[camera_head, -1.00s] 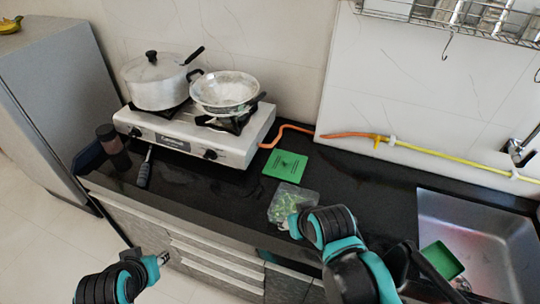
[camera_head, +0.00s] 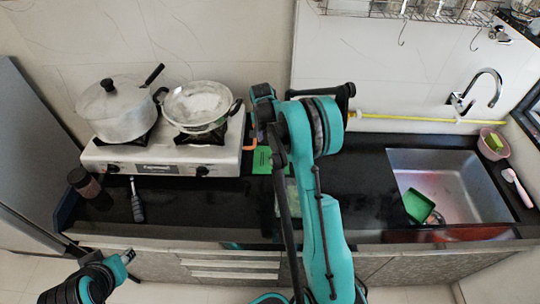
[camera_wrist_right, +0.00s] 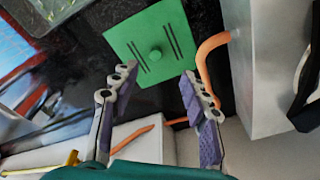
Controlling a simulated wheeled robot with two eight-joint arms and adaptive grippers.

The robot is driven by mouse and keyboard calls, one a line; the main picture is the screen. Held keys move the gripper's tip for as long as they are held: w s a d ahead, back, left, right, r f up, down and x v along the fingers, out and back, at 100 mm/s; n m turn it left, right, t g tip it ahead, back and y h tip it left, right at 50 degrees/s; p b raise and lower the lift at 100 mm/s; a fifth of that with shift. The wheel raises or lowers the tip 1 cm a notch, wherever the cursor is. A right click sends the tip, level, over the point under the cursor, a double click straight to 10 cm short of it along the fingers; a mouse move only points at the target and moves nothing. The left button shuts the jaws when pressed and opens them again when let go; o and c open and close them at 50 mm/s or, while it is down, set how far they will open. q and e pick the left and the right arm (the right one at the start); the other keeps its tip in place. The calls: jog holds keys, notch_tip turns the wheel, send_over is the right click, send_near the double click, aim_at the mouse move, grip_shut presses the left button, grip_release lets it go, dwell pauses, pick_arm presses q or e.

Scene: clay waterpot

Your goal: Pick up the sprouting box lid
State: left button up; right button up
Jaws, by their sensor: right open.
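In the right wrist view the lid (camera_wrist_right: 150,30) shows a round knob and dark slots. My right gripper (camera_wrist_right: 156,80) is open and empty, its two fingers pointing towards the lid, apart from the knob. In the head view my right arm mostly hides its fingers. The clear sprouting box (camera_head: 293,193) is mostly hidden behind my right arm. My left gripper (camera_head: 127,257) is low at the left, away from the lid; its fingers are too small to judge.
A white stove (camera_head: 158,160) with a lidded pot (camera_head: 120,112) and a pan (camera_head: 198,104) stands left of the lid. An orange hose runs beside the lid. A sink (camera_head: 455,180) with a green container (camera_head: 417,205) is at right.

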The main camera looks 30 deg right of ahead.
jog(key=m, duration=0.2)
send_over(271, 156)
jog(key=shift+g, duration=0.3)
jog(key=f, duration=0.6)
jog(key=shift+a+f, duration=0.2)
jog(key=shift+f, duration=0.2)
jog(key=f, duration=0.5)
jog(key=shift+w+d+b, duration=0.1)
jog(key=shift+d+b, duration=0.1)
jog(key=shift+b, duration=0.2)
jog(key=shift+r, duration=0.1)
grip_shut()
